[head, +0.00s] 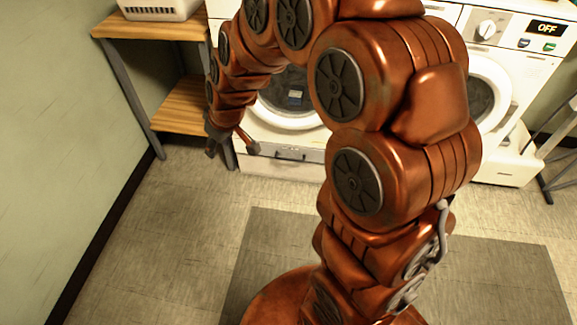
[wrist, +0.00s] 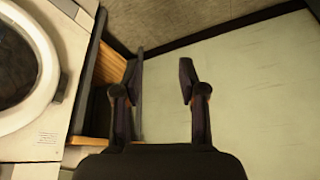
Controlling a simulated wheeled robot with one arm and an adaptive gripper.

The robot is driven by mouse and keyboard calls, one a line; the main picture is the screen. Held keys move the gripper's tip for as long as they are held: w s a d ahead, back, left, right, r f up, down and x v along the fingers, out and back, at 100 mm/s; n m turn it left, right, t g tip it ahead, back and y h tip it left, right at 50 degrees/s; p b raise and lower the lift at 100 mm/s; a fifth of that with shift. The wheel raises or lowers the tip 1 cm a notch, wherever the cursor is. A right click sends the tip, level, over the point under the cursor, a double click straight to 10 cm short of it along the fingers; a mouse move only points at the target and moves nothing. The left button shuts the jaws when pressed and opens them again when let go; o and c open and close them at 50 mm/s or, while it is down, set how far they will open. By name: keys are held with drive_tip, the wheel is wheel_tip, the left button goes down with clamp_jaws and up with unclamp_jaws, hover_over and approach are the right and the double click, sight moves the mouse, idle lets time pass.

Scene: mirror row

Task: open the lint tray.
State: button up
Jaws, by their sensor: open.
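A white front-loading machine with a round door (head: 290,98) stands behind my arm in the head view. A narrow strip with a dark catch (head: 285,153) runs along its lower front, below the door. It looks like the lint tray and sits flush, though I cannot be sure. My gripper (head: 232,149) is open and empty, in front of the machine's lower left corner. In the wrist view my gripper (wrist: 162,78) has its fingers apart, with the pale wall beyond. The round door (wrist: 20,65) is at the left there; I cannot make out the tray in that view.
A wooden shelf unit (head: 150,27) with a pale basket (head: 158,9) stands left of the machine, close to my gripper. A second machine (head: 520,75) with an OFF display stands at the right. A grey rack (head: 560,150) is at the far right. Floor is clear at the lower left.

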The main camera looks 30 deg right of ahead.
sight(288, 159)
drive_tip(key=w+d+f+n+t+h+b, duration=0.15)
drive_tip(key=w+d+f+b, duration=0.3)
drive_tip(key=w+f, duration=0.45)
drive_tip(key=w+d+f+t+h+b, duration=0.1)
drive_tip(key=w+d+f+t+b, duration=0.15)
drive_tip(key=w+f+b, duration=0.6)
drive_tip(key=w+d+f+t+h+b, duration=0.1)
drive_tip(key=w+d+f, duration=0.4)
drive_tip(key=f, duration=0.7)
drive_tip(key=d+f+n+t+h+b, duration=0.15)
drive_tip(key=d+f+h+b, duration=0.35)
drive_tip(key=d+f, duration=0.65)
drive_tip(key=d+f+n+t+h+b, duration=0.15)
drive_tip(key=d+f+h+b, duration=0.25)
drive_tip(key=d+f+b, duration=0.7)
drive_tip(key=shift+n, duration=0.25)
drive_tip(key=w+d+f, duration=0.1)
drive_tip(key=w+d+f+p, duration=0.1)
drive_tip(key=w+f, duration=0.3)
drive_tip(key=shift+w+d, duration=0.2)
drive_tip(key=shift+d, duration=0.2)
clamp_jaws()
